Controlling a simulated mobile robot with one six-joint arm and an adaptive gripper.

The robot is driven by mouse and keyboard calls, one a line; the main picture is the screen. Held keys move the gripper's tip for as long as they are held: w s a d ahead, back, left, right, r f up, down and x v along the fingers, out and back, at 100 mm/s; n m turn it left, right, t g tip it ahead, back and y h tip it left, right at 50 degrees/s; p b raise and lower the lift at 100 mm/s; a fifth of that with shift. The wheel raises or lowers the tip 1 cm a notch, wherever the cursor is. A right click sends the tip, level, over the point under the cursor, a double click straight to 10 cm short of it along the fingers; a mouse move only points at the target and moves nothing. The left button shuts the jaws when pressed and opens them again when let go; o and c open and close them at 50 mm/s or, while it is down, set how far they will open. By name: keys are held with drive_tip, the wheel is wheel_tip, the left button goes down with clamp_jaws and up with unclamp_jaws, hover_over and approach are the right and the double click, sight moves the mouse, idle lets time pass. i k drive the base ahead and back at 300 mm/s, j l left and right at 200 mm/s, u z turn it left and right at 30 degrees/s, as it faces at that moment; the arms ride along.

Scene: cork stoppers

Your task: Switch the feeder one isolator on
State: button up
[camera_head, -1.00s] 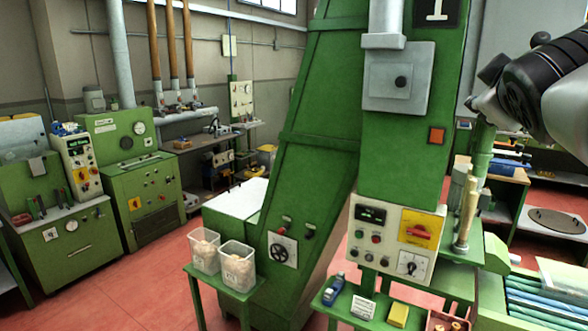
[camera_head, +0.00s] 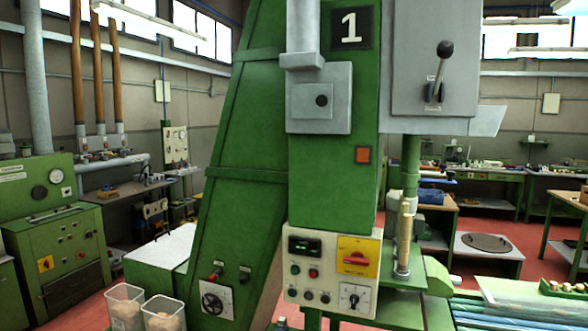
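A tall green feeder (camera_head: 345,180) bears a black plate with a white number 1 (camera_head: 351,27) near its top. On its front is a pale control panel with a yellow plate (camera_head: 371,246). A red rotary isolator handle (camera_head: 356,261) sits on that plate and lies roughly horizontal. The lettering on the plate is too small to read. My gripper is not in view.
A grey box (camera_head: 405,60) with a black-knobbed lever (camera_head: 440,70) stands right of the number plate. Below the panel are two clear bins (camera_head: 124,305) at left and a conveyor of blue-green strips (camera_head: 500,310) at right. Red floor shows at right.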

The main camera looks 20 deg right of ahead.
sight(356, 258)
drive_tip(key=k+l+z, duration=0.25)
drive_tip(key=l, duration=0.35)
drive_tip(key=k+l+z, duration=0.25)
drive_tip(key=k+l, duration=0.15)
drive_tip(key=l, duration=0.3)
drive_tip(key=k+l+z, duration=0.15)
drive_tip(key=l, duration=0.2)
